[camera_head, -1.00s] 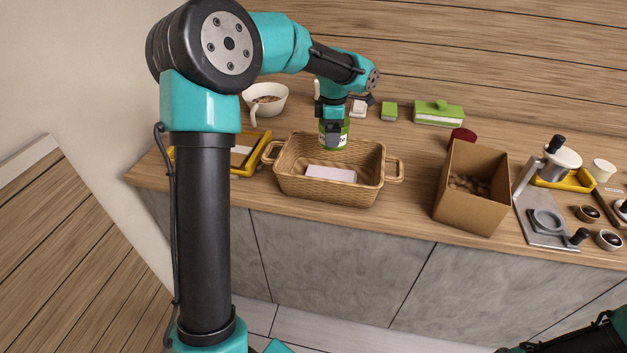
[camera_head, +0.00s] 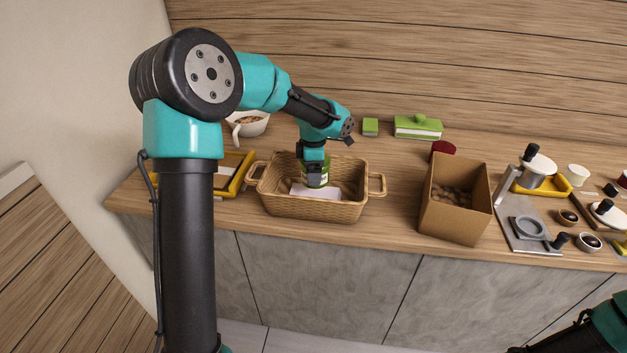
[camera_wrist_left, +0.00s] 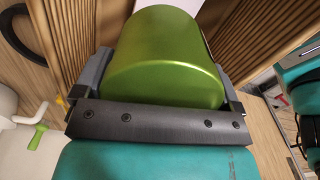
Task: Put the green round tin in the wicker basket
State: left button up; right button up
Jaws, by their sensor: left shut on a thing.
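The wicker basket (camera_head: 312,208) stands on the wooden counter, with a handle at each end. The green round tin (camera_head: 325,175) is upright at the basket's opening, partly below its rim. My left gripper (camera_head: 313,170) is shut on the tin from above and hides part of it. In the left wrist view, the tin (camera_wrist_left: 165,62) fills the space between the fingers, with wicker walls around it. Whether the tin touches the basket floor cannot be seen. A pale flat box (camera_head: 315,194) lies inside the basket, close to the tin. My right gripper is out of frame.
An open cardboard box (camera_head: 452,210) stands right of the basket, with a dark red round item (camera_head: 443,148) behind it. Green boxes (camera_head: 418,127) stand behind. Tools and small cups crowd the right.

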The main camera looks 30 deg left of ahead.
pick_arm(q)
jog(key=shift+f, duration=0.15)
jog(key=shift+f, duration=1.75)
jog(key=shift+f, duration=0.6)
jog(key=o, duration=0.8)
notch_tip(320, 180, up, 13)
jog(key=shift+r, duration=0.1)
